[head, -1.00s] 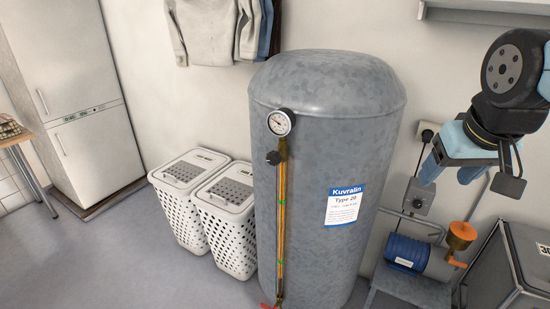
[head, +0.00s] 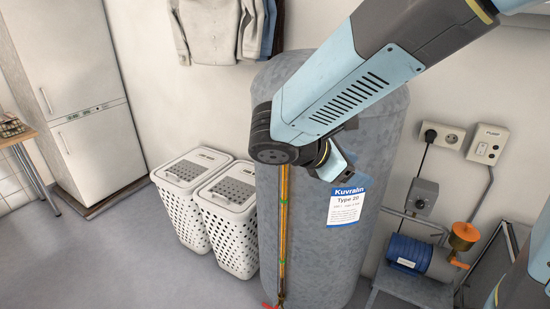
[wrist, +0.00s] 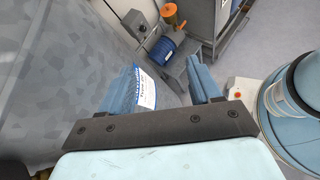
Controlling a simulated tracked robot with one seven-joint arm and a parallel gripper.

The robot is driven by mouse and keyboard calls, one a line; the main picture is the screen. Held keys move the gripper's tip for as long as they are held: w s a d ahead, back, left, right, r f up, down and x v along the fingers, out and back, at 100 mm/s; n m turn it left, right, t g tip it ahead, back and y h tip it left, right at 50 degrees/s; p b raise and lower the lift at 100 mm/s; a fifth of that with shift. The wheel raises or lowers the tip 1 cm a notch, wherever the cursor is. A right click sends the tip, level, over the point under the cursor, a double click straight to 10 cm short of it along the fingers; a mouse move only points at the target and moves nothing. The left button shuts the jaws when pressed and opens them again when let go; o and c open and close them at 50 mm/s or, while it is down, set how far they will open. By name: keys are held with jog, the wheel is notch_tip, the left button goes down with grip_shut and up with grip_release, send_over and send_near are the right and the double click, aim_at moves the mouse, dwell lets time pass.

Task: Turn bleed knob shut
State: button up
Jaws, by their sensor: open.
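The grey tank (head: 375,215) stands in the middle of the head view, with a gauge tube (head: 283,235) down its front. The dark round knob and the dial gauge at the tube's top are hidden behind my arm. A red lever (head: 268,305) shows at the tube's bottom, cut by the picture edge. My gripper (wrist: 163,88) is open and empty in the wrist view, its two blue fingers apart. The tank's blue and white label (wrist: 146,90) shows between them, beyond the fingers. In the head view the fingers are mostly hidden by my wrist, in front of the tank.
A blue pump (head: 408,254) with an orange cup (head: 463,236) stands right of the tank. Wall sockets (head: 444,135) and a switch box (head: 487,144) are above it. White laundry baskets (head: 228,225) stand close to the tank's left. Free floor lies at the front left.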

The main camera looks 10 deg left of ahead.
jog(key=a+f+n+t, duration=0.2)
jog(key=a+n+t, duration=0.35)
jog(key=a, duration=0.45)
jog(key=n+t+y, duration=0.3)
jog(key=n+t, duration=0.3)
jog(key=n, duration=0.3)
send_near(275, 164)
jog(key=shift+m+g, duration=0.25)
jog(key=x, duration=0.3)
jog(key=r+x, duration=0.1)
jog(key=x, duration=0.7)
jog(key=shift+w+a+r, duration=0.1)
jog(key=shift+a+r, duration=0.2)
jog(key=shift+a, duration=0.05)
jog(key=shift+c, duration=0.4)
jog(key=c, duration=0.9)
jog(key=shift+c, duration=0.2)
